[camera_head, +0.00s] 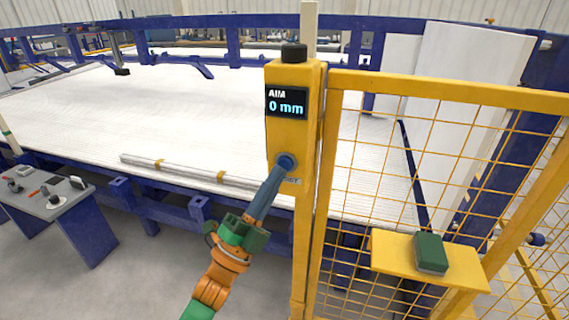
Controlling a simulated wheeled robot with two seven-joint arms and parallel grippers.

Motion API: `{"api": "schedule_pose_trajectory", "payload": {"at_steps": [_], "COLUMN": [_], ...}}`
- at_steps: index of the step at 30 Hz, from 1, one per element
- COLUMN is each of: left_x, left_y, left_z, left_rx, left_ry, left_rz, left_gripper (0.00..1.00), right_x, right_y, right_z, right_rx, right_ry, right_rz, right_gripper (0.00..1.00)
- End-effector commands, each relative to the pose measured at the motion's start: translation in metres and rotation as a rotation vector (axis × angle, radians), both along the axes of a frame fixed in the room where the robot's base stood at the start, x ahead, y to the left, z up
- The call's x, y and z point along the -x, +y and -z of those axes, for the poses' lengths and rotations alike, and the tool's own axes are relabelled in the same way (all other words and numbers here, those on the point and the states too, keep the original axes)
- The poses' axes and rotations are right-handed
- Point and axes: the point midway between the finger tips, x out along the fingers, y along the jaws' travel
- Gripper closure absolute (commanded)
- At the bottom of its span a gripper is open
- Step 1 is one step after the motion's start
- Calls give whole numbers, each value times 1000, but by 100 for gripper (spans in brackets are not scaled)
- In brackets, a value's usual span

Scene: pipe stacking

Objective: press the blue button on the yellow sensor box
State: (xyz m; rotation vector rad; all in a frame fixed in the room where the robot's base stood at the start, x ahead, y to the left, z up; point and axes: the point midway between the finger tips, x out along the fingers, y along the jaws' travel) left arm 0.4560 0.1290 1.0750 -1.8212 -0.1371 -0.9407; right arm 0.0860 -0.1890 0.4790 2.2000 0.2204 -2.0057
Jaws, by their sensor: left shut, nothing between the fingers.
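The yellow sensor box (282,137) stands upright on a yellow post, with a black knob on top and a display reading "0 mm". The blue button (287,161) is on its lower front face. My left gripper (278,175) is shut and empty. Its fingertips are at the button, overlapping its lower edge in the view; I cannot tell whether they press it. The fingers hide part of the box's lower front. My right gripper is not in view.
A yellow mesh fence (430,150) stands to the right, with a green box (431,253) on a yellow shelf. Behind is a wide white table (200,110) on blue frames, with a pipe (190,170) along its front edge.

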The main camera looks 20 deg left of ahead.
Motion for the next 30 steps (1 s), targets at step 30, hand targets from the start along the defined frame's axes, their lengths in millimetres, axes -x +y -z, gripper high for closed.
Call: {"api": "schedule_pose_trajectory", "payload": {"at_steps": [30], "left_x": [50], "left_y": [2], "left_z": [0], "left_rx": [0], "left_ry": [0], "left_rz": [1], "left_gripper": [100], "right_x": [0], "right_y": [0], "right_z": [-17], "right_rx": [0], "right_ry": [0], "right_rz": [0], "right_gripper": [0]}}
